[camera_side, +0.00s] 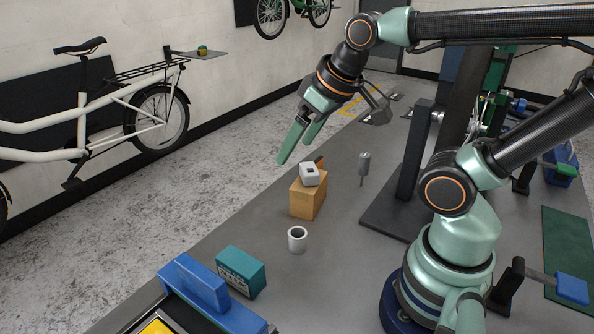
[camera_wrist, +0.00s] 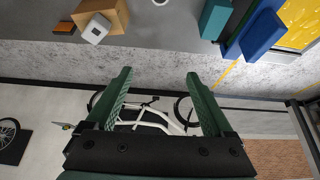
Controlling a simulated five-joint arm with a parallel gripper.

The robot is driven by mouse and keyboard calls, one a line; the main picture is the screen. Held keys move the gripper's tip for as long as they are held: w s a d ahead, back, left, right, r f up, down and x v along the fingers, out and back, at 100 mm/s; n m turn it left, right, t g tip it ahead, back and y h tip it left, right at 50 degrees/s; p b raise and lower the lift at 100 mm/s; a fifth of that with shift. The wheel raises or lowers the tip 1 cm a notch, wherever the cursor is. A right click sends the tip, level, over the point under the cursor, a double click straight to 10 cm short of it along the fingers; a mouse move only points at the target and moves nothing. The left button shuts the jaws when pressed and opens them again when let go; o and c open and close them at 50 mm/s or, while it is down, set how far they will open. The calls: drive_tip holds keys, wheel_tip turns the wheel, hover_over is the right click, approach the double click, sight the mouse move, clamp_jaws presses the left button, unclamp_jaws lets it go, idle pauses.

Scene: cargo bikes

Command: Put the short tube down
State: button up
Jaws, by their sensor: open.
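The short tube (camera_side: 297,240) is a pale grey, hollow cylinder standing upright on the grey bench (camera_side: 262,218). Only a sliver of it shows at the top edge of the wrist view (camera_wrist: 160,2). My gripper (camera_side: 296,150) is open and empty, raised in the air well above the tube and up the picture from it, apart from it. In the wrist view, the green fingers (camera_wrist: 158,74) are spread with nothing between them but the floor and a white bike far behind.
A wooden block (camera_side: 307,200) with a white box (camera_side: 310,175) on it stands behind the tube. A grey spindle-shaped piece (camera_side: 364,166) is to its right. A teal box (camera_side: 241,270) and a blue block (camera_side: 196,283) are near the front left. Bare bench surrounds the tube.

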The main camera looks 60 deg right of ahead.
drive_tip(key=m+g, duration=0.6)
drive_tip(key=m, duration=1.1)
hover_over(298, 232)
wheel_tip(298, 232, down, 13)
drive_tip(key=shift+f, duration=5.9)
clamp_jaws()
